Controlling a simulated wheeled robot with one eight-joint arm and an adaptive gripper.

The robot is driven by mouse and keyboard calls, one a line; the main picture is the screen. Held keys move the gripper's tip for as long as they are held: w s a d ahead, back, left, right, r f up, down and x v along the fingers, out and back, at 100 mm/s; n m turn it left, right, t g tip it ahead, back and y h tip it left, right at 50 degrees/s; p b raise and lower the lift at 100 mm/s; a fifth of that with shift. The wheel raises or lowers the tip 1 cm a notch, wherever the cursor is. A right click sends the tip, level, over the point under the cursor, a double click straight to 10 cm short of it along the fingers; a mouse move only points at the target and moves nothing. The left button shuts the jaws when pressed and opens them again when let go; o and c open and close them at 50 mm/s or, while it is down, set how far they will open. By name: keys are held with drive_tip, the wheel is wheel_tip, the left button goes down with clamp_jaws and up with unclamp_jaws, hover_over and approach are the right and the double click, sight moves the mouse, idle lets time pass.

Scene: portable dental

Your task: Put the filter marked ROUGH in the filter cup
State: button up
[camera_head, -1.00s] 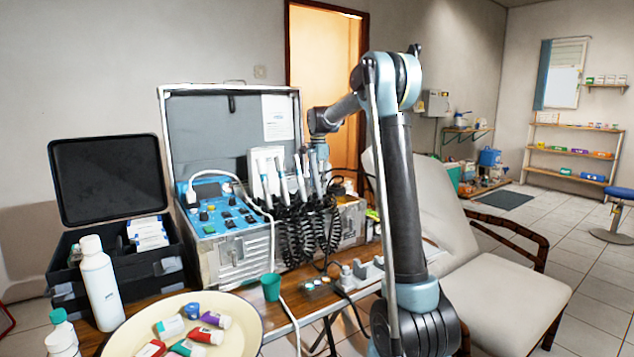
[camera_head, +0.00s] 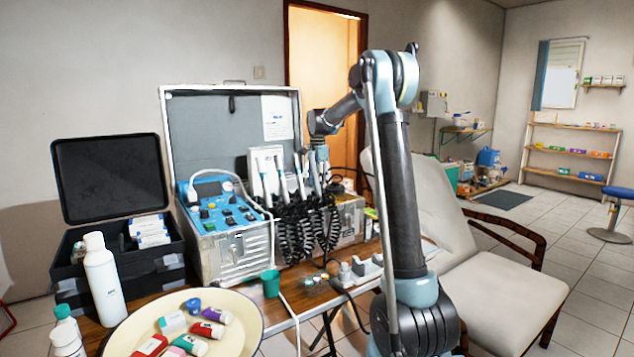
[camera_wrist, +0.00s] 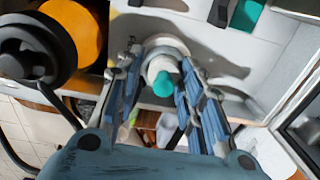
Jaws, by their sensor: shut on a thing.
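In the wrist view my gripper (camera_wrist: 163,72) is shut on a pale round thing with a teal end (camera_wrist: 163,84), held between the blue-grey fingers. No writing on it is readable, so I cannot tell whether it is the filter marked ROUGH. In the head view my arm reaches back to the open metal case, and the fingertips are hidden among the handpieces there. I cannot identify the filter cup with certainty. Another teal piece (camera_wrist: 247,14) shows on a pale surface at the top of the wrist view.
The dental unit (camera_head: 225,225) with handpieces and coiled cords crowds the table's back. A cream basin (camera_head: 240,335) with several coloured tubes, a white bottle (camera_head: 103,280) and a green cup (camera_head: 270,283) stand in front. The patient chair (camera_head: 500,300) is at right.

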drive_tip(key=shift+s+a+f, duration=0.25)
drive_tip(key=shift+f, duration=0.1)
drive_tip(key=shift+w, duration=0.15)
drive_tip(key=shift+o, duration=1.1)
drive_tip(key=shift+w+a+f, duration=0.1)
drive_tip(key=shift+w+f, duration=0.1)
drive_tip(key=shift+f, duration=0.05)
drive_tip(key=shift+o, duration=0.4)
drive_tip(key=shift+w+f, duration=0.4)
drive_tip(key=shift+w, duration=0.05)
drive_tip(key=o, duration=1.3)
drive_tip(key=shift+w+f, duration=0.15)
drive_tip(key=shift+w, duration=0.05)
drive_tip(key=shift+s+d+r, duration=0.2)
drive_tip(key=shift+s+r, duration=0.25)
drive_tip(key=shift+r, duration=0.1)
wheel_tip(320, 180, up, 12)
drive_tip(key=shift+w+f, duration=0.15)
